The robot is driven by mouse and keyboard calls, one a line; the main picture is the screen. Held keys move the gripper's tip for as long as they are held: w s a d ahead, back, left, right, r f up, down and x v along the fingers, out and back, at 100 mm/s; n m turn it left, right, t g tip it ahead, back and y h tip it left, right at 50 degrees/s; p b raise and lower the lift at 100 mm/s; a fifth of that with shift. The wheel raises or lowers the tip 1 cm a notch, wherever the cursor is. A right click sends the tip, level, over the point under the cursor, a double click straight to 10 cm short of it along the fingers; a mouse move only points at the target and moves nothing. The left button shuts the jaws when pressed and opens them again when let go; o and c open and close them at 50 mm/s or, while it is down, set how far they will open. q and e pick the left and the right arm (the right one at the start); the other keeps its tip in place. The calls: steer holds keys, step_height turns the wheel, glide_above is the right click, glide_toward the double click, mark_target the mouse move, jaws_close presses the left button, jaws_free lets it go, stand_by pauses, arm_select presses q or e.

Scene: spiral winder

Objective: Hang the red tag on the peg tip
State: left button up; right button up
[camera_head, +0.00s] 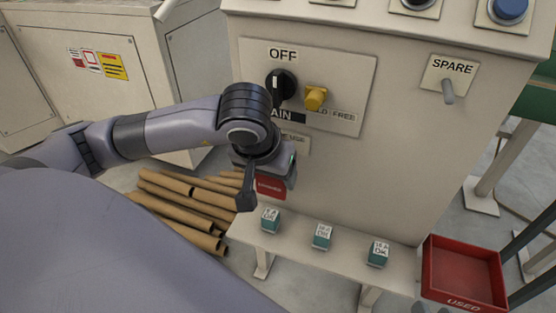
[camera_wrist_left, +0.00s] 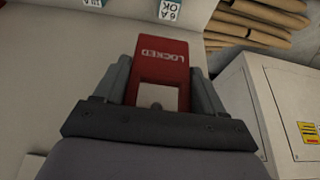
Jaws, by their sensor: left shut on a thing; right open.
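The red tag (camera_head: 270,188) hangs below my left gripper (camera_head: 268,172) in the head view, in front of the cabinet's lower face. In the left wrist view the red tag (camera_wrist_left: 163,58) shows the upside-down word LOCKED and a square opening. The left gripper (camera_wrist_left: 162,85) is shut on it, with a finger at each side. A grey peg (camera_head: 448,92) sticks out of the cabinet under the SPARE label, to the right of and above the tag and well apart from it.
The cabinet face carries a black OFF switch (camera_head: 281,85) and a yellow knob (camera_head: 315,97). Teal blocks (camera_head: 322,237) stand on the ledge (camera_head: 296,240) below. A red USED tray (camera_head: 463,272) is at lower right. Brown tubes (camera_head: 190,207) lie on the floor at left.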

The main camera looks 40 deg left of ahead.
arm_select(q)
steer(key=w, duration=0.2)
steer(key=w+a+b, duration=0.1)
steer(key=shift+w+r, duration=0.1)
steer(key=shift+w, duration=0.25)
arm_select(e)
steer(key=shift+d, duration=0.2)
arm_select(q)
steer(key=shift+f, duration=0.3)
steer(key=o, duration=1)
steer(key=shift+r, duration=0.1)
steer(key=shift+o, duration=0.2)
arm_select(e)
steer(key=shift+s+d, duration=0.15)
